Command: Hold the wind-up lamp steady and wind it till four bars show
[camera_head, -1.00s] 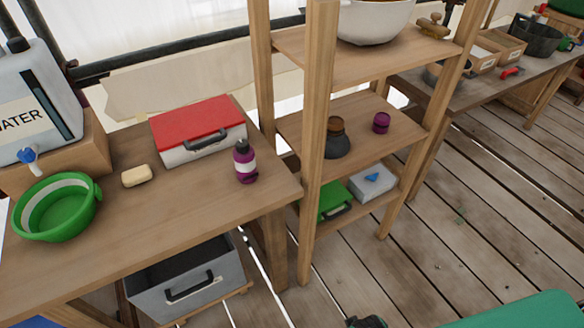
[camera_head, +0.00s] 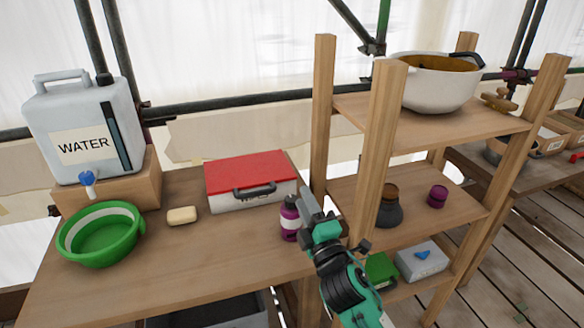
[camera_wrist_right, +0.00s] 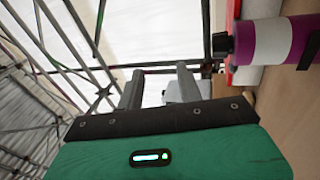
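I cannot make out any wind-up lamp with bars for certain. A purple bottle with a white band and dark cap (camera_head: 289,220) stands on the left table near its right end. It also shows large at the right edge of the right wrist view (camera_wrist_right: 264,42). My right gripper (camera_head: 311,203) is raised just right of this bottle and partly overlaps it in the head view. In the right wrist view its two grey fingers (camera_wrist_right: 160,88) are apart with nothing held between them. The bottle is outside the fingers. My left gripper is not in view.
A red-lidded case (camera_head: 250,176), soap (camera_head: 182,215), green basin (camera_head: 100,236) and water container (camera_head: 82,130) are on the table (camera_head: 190,270). The wooden shelf's post (camera_head: 378,150) stands close right of my gripper; the shelf holds a dark pot (camera_head: 389,210) and a purple object (camera_head: 437,196).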

